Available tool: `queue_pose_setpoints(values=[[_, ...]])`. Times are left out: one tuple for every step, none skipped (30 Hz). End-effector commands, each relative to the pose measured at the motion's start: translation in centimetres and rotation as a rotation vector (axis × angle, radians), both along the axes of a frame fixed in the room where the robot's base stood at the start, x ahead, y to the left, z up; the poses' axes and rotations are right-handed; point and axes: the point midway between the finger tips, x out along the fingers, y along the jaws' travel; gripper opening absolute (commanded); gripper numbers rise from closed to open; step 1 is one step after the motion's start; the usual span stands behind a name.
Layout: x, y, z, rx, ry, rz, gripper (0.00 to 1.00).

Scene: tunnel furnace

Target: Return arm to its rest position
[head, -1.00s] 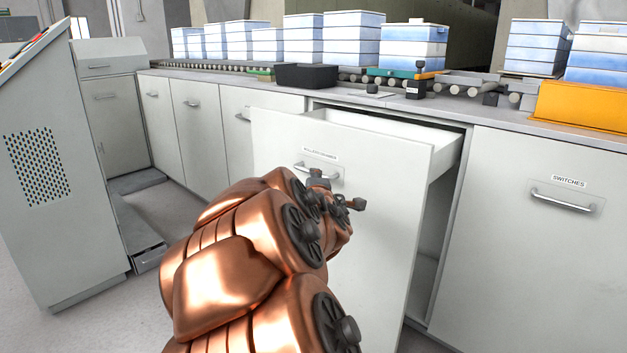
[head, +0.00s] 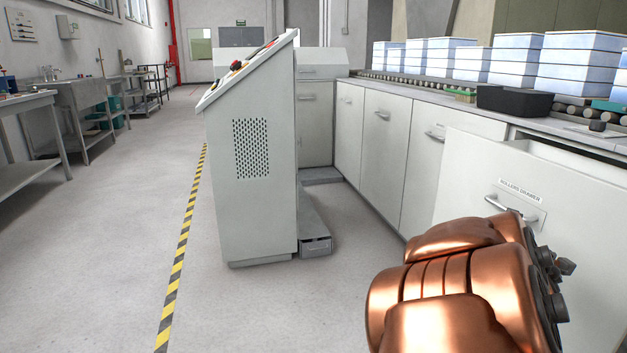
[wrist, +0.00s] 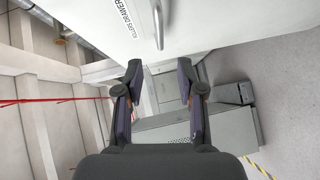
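My copper arm shows at the lower right of the head view, in front of the drawer labelled for rollers (head: 575,225). The drawer stands pulled out from the counter, with its handle (head: 517,211) partly behind my arm.
A grey control console (head: 255,170) stands left of my arm. White cabinets (head: 415,140) line the right, under a conveyor with blue-white boxes (head: 515,58) and a black bin (head: 513,101). Open floor with a yellow-black stripe (head: 180,260) lies left. Workbenches (head: 85,105) stand far left.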

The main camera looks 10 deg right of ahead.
Motion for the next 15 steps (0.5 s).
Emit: queue_pose_setpoints(values=[[0.0,0.1,0.3,0.007,-0.001,-0.002,0.38],[-0.1,0.2,0.6,0.015,-0.001,-0.004,0.38],[-0.1,0.3,1.0,0.030,0.000,-0.009,0.38],[-0.2,0.5,1.4,0.044,-0.001,-0.013,0.38],[-0.2,0.8,1.8,0.062,0.000,-0.018,0.38],[-0.4,1.1,2.2,0.093,0.001,-0.028,0.38],[-0.6,1.4,2.6,0.119,0.003,-0.037,0.38],[-0.7,1.7,3.0,0.146,0.003,-0.045,0.38],[-1.0,2.2,3.5,0.185,0.008,-0.057,0.38],[-1.2,2.5,3.8,0.213,0.011,-0.068,0.38],[-1.3,3.0,4.1,0.242,0.013,-0.076,0.38],[-1.7,3.5,4.4,0.281,0.020,-0.090,0.38],[-1.9,3.9,4.7,0.310,0.022,-0.099,0.38],[-2.0,4.4,5.0,0.338,0.026,-0.108,0.38],[-2.4,5.0,5.3,0.377,0.032,-0.122,0.38]])
